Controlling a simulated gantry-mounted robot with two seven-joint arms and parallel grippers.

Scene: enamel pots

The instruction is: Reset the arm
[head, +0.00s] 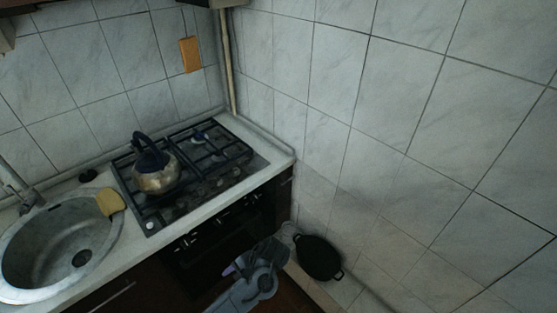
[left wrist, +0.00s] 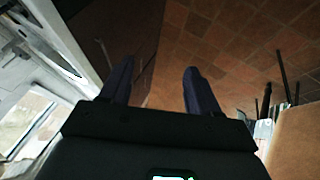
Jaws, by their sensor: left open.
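My left gripper (head: 264,254) is low in the head view, in front of the stove cabinet and left of a black pan. In the left wrist view its two dark fingers stand apart with nothing between them, so the left gripper (left wrist: 156,72) is open and empty over a brown tiled floor (left wrist: 230,50). My right gripper is in neither view.
A kettle (head: 157,178) with a dark handle stands on the gas stove (head: 215,165). A sink (head: 50,250) with a yellow sponge (head: 110,203) is at the left. The black pan (head: 318,257) is low by the tiled wall (head: 400,120).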

